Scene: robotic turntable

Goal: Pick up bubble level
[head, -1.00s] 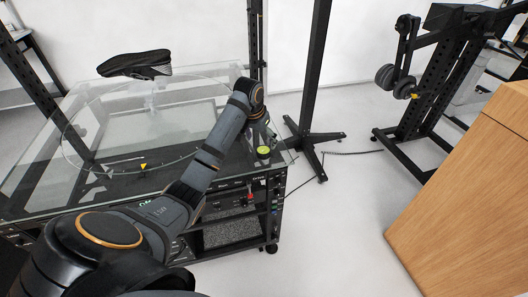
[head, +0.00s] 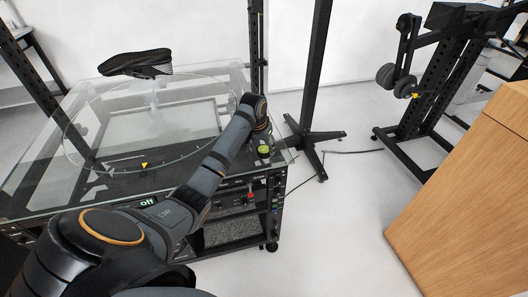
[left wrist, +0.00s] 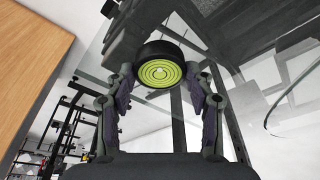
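The bubble level (head: 264,150) is a small round black disc with a yellow-green top. It sits on the right front corner of the glass-topped turntable cabinet (head: 217,171). In the left wrist view the level (left wrist: 160,72) shows its ringed face between the fingertips of my left gripper (left wrist: 160,80). The fingers are spread on either side of it, very close to its rim; I see no clear grip. In the head view my left arm reaches over the corner, and its gripper is mostly hidden behind the arm's end. My right gripper is not in view.
A black shoe (head: 136,63) is at the back of the turntable. A black stand (head: 312,115) rises from the floor just right of the cabinet. A wooden block of furniture (head: 470,200) stands at the right.

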